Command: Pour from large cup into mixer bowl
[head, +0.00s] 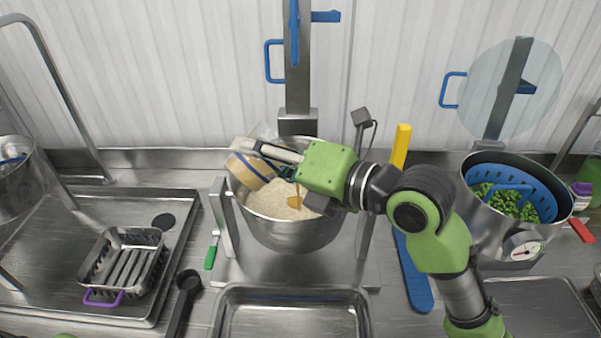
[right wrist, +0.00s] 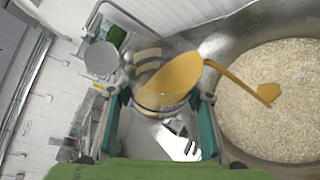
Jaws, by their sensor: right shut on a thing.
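My right gripper (head: 268,157) is shut on the large cup (head: 247,168), a clear vessel with amber liquid. The cup is tilted over the left rim area of the steel mixer bowl (head: 291,236), which holds pale rice (head: 272,204). In the right wrist view, the cup (right wrist: 155,57) sits between the two teal fingers of the gripper (right wrist: 158,112). Amber liquid (right wrist: 172,82) runs out over its lip in a stream toward the rice (right wrist: 280,110). An amber patch (head: 295,200) shows over the rice in the head view. My left gripper is not in view.
A steel pot with a blue strainer and green vegetables (head: 508,205) stands at right. An empty steel tray (head: 290,292) lies in front of the bowl. A green-handled tool (head: 211,252) lies beside the bowl stand.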

